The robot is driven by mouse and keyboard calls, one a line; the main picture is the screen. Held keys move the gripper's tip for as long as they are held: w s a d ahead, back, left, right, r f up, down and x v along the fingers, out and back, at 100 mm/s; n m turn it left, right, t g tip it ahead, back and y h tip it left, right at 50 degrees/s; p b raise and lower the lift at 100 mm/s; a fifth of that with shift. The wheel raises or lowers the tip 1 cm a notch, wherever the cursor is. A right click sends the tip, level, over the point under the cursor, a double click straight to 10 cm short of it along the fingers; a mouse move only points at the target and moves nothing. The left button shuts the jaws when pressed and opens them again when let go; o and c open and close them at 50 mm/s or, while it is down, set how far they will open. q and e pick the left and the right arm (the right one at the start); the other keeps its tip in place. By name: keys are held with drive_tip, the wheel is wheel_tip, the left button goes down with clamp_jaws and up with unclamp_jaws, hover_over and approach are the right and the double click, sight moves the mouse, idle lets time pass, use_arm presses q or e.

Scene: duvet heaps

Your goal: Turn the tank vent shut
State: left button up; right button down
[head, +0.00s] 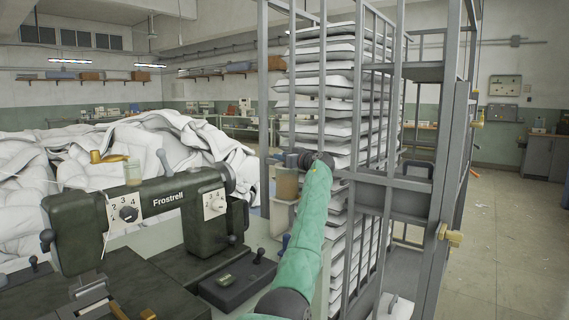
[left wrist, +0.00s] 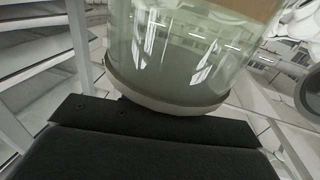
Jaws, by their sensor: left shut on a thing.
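My left arm, in a green sleeve, reaches up from the bottom of the head view. Its gripper (head: 291,159) is shut at the top of a small clear tank (head: 287,184) with brownish contents, where the vent sits. The vent is mostly hidden by the gripper, so its angle cannot be told. In the left wrist view the clear tank (left wrist: 185,45) fills the top, with a grey rim along its lower edge. The dark body of my gripper lies across the bottom there, and the fingertips do not show. My right gripper is in neither view.
A green-black Frostrell sewing machine (head: 165,203) stands at left, with white duvet heaps (head: 185,142) behind. A grey metal rack (head: 397,110) with stacked white bundles (head: 323,85) rises close behind and right of my arm. Open floor (head: 505,250) lies at far right.

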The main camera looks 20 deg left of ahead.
use_arm(q)
drive_tip(key=n+g, duration=0.1)
drive_tip(key=n+g+y, duration=0.1)
drive_tip(key=g, duration=0.1)
drive_tip(key=shift+s+r+y, duration=0.1)
drive_tip(key=shift+r+y, duration=0.05)
drive_tip(key=shift+y, duration=0.15)
drive_tip(key=shift+s+a+n+g+y+p, duration=0.15)
drive_tip(key=shift+n+g+y+p, duration=0.35)
drive_tip(key=shift+n+g, duration=0.85)
drive_tip(key=shift+g, duration=0.35)
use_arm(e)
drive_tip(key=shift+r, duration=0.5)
use_arm(q)
drive_tip(key=shift+s+g, duration=0.1)
drive_tip(key=shift+g, duration=0.2)
drive_tip(key=o, duration=1)
drive_tip(key=shift+d, duration=0.2)
drive_tip(key=d, duration=0.5)
drive_tip(key=s+d, duration=0.1)
drive_tip(key=d, duration=0.1)
drive_tip(key=shift+d, duration=0.2)
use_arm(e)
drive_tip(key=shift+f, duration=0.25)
use_arm(q)
drive_tip(key=shift+f, duration=0.2)
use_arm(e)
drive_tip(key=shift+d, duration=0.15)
